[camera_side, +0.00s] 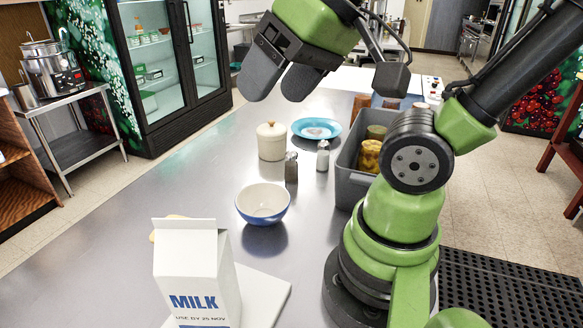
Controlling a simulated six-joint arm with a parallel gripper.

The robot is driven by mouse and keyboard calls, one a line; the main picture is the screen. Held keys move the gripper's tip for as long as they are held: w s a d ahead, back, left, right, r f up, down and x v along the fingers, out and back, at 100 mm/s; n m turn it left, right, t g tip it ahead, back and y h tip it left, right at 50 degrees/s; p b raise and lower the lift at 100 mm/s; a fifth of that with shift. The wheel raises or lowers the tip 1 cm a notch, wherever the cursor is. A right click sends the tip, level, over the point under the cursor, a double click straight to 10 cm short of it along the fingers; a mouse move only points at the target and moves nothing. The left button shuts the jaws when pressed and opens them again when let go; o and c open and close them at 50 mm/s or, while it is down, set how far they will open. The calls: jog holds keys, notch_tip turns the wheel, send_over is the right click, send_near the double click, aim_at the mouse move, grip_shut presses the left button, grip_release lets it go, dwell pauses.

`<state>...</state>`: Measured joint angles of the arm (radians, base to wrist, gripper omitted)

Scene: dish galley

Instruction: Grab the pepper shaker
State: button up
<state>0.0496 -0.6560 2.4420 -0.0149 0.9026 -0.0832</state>
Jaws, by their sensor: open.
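Two small shakers with metal tops stand upright on the grey counter (120,215). The darker one, which looks like the pepper shaker (291,168), stands just left of the light one, which looks like a salt shaker (323,158). My gripper (281,86) is open and empty. In the picture it shows well above the shakers, with its two dark grey fingers pointing down and to the left. Nothing hides the pepper shaker.
A cream lidded crock (271,142) and a blue plate (317,129) stand behind the shakers. A grey bin (349,178) with jars is to the right. A blue-white bowl (262,203) and milk carton (197,275) stand in front. The counter's left side is clear.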

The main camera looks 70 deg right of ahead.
jog(key=w+d+f+n+g+h, duration=0.2)
jog(key=w+d, duration=0.5)
jog(key=n+g, duration=0.4)
send_over(291, 160)
jog(key=w, duration=0.2)
notch_tip(291, 160, down, 13)
jog(key=d+f, duration=0.1)
jog(key=s+f, duration=0.1)
jog(key=shift+s+d+f+n+g, duration=0.2)
jog(key=shift+d+f+n+g, duration=0.1)
jog(key=shift+d+f+g, duration=0.1)
notch_tip(291, 160, down, 4)
jog(key=shift+f, duration=0.25)
notch_tip(291, 160, down, 6)
jog(key=shift+a+r, duration=0.15)
jog(key=shift+c, duration=0.3)
jog(key=c, duration=1)
